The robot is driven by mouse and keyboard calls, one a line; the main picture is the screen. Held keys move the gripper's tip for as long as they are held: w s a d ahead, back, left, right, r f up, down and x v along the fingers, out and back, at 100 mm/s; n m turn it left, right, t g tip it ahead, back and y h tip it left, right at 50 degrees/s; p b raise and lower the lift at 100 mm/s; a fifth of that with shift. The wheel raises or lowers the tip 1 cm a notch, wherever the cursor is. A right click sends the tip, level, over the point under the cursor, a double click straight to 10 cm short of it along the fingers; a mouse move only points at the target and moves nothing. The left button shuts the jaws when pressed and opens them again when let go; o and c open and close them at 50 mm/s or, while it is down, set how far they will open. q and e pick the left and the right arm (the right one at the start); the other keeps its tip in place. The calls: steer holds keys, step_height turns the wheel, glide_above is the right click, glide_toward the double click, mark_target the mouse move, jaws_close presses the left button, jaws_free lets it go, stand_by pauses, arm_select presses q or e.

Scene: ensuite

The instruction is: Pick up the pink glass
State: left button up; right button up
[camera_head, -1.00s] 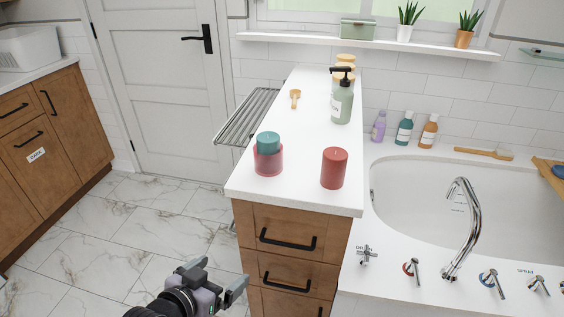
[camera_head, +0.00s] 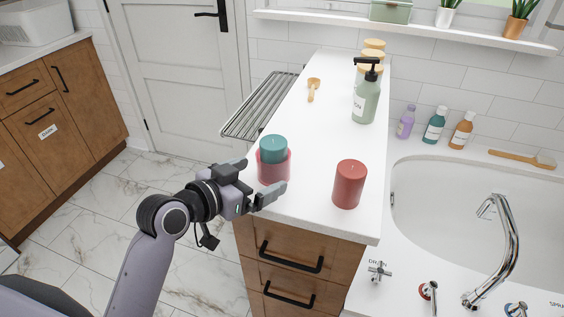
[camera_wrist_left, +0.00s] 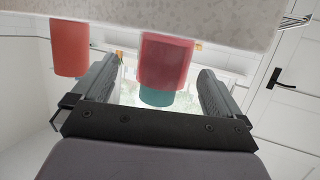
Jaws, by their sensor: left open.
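The pink glass (camera_head: 275,174) stands upright near the front left of the white counter top, with a teal candle (camera_head: 272,149) in it. My left gripper (camera_head: 258,177) is open at the left of the glass, its fingers pointing toward it. The nearer finger overlaps the glass's lower front in the head view. In the upside-down left wrist view, the pink glass (camera_wrist_left: 165,62) and teal candle (camera_wrist_left: 157,96) show in the gap between the open fingers. I cannot tell whether a finger touches the glass. My right gripper is not in view.
A red candle (camera_head: 348,184) stands right of the glass on the counter (camera_head: 310,205). A metal rack (camera_head: 262,104) juts out left. The bathtub is at the right.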

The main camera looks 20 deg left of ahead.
mark_target(264, 171)
arm_select(q)
steer(key=shift+a+x, duration=0.15)
steer(key=shift+x, duration=1.45)
steer(key=shift+a+x, duration=0.15)
steer(key=shift+x, duration=1.5)
steer(key=shift+w, duration=0.1)
steer(key=c, duration=1)
